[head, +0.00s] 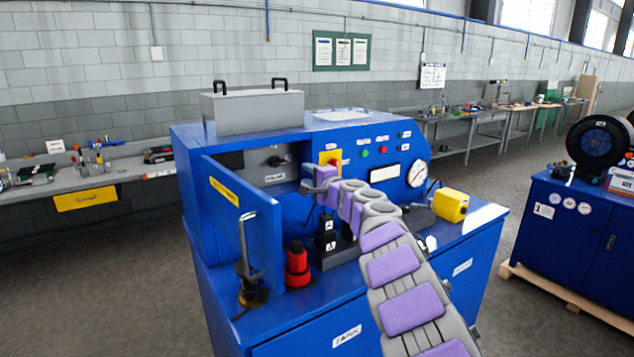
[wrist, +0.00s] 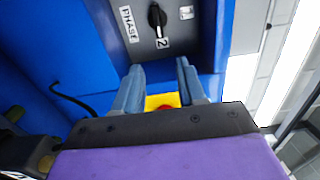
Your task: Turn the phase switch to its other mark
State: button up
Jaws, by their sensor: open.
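The phase switch (wrist: 157,15) is a black knob on a grey panel, near the top of the wrist view beside a "PHASE" label (wrist: 129,24). Its narrow end appears to point at the "2" mark (wrist: 162,43). A second small mark plate (wrist: 187,12) sits to its right, its print unclear. In the head view the switch (head: 277,161) is inside the open compartment of the blue machine. My gripper (wrist: 160,70) is open and empty, its fingertips short of the switch and apart from it. In the head view my gripper (head: 316,180) is just right of the compartment.
The blue compartment door (head: 245,225) stands open on the left. A yellow plate with a red knob (wrist: 164,101) shows between my fingers, close by. A red bottle-like item (head: 297,266) and a dark lever tool (head: 250,270) stand on the ledge below.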

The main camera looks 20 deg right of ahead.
jog(key=shift+v, duration=1.85)
jog(key=shift+d+f, duration=0.1)
jog(key=shift+f, duration=0.05)
